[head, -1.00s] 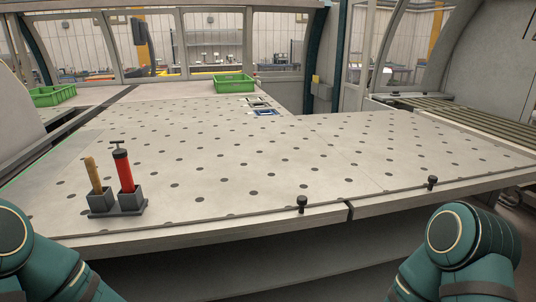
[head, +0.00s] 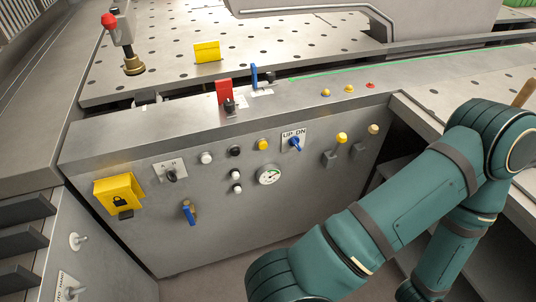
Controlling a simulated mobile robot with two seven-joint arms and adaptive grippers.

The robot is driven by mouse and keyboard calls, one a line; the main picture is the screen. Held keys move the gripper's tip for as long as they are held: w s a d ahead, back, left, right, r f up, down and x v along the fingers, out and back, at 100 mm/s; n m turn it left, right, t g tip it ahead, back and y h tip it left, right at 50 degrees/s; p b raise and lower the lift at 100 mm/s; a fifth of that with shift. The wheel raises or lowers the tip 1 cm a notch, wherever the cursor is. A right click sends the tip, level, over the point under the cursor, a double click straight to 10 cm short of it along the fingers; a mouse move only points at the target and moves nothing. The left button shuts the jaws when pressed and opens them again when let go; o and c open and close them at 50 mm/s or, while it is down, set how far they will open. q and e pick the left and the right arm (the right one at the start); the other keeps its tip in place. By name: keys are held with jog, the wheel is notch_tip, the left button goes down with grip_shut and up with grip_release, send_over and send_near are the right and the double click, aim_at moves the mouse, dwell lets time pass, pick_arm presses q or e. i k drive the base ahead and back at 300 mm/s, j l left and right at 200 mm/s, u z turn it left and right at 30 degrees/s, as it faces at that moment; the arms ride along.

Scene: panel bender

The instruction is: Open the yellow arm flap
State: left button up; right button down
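A yellow cover with a black padlock mark (head: 119,193) sits at the left end of the grey control panel's front face. Its lower edge is above a small dark part, and it looks closed. A separate upright yellow plate (head: 207,52) stands on the perforated table behind the panel. No label shows which of the two is the arm flap. One of my teal arms enters at the right of the head view, apart from both yellow pieces. Neither of my grippers is in view.
The panel (head: 230,205) carries a blue UP/DN switch (head: 295,143), a gauge (head: 268,174), a blue lever (head: 188,212) and several buttons. A red flap (head: 224,92) and a blue lever (head: 254,76) stand on its top. The floor in front looks clear.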

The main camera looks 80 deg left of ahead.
aim_at(123, 202)
jog(key=u, duration=4.05)
jog(key=l+u, duration=0.6)
jog(key=l, duration=0.15)
